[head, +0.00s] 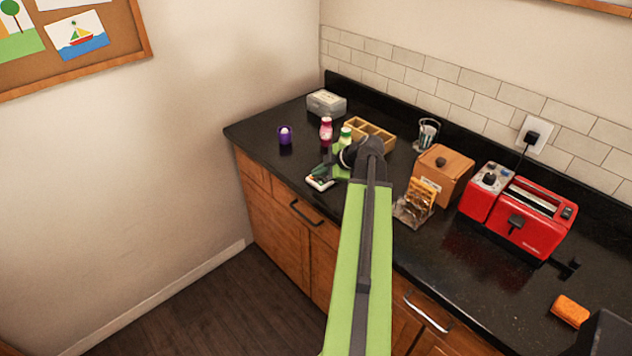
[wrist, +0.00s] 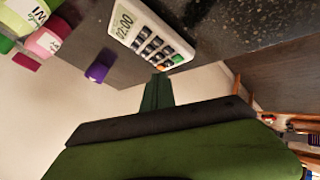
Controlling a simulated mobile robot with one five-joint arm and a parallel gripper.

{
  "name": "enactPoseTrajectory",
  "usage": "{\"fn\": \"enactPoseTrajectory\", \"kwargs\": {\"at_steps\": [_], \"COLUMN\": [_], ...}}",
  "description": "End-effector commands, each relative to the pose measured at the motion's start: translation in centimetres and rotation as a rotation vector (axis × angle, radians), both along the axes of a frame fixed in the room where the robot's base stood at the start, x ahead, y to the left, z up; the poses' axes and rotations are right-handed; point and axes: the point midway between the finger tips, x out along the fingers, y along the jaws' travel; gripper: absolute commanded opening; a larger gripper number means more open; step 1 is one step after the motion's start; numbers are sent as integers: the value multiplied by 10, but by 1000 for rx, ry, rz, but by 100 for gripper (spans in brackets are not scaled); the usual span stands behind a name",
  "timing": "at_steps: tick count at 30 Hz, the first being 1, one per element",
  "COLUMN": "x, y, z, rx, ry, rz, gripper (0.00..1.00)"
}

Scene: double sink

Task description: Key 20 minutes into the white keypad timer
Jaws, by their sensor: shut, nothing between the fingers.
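The white keypad timer (head: 320,182) lies on the black counter near its front edge. In the wrist view the timer (wrist: 150,35) shows its grey display, which appears to read 02:00, and its dark keys, with a green key near one corner. My gripper (wrist: 157,82) is shut and empty, and its tip is close to the key rows at the timer's near edge. I cannot tell whether the tip touches a key. In the head view my gripper (head: 326,168) is just above the timer and partly covers its far side.
Behind are a grey box (head: 326,103) and a wooden tray (head: 378,136).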

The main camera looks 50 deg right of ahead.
Motion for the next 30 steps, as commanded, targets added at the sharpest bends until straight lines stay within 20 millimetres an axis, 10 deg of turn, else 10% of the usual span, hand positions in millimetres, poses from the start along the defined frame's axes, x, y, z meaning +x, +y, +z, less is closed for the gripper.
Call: {"fn": "enactPoseTrajectory", "kwargs": {"at_steps": [30], "x": [0], "y": [0], "z": [-12], "rx": [0], "ry": [0], "rz": [0], "gripper": [0]}}
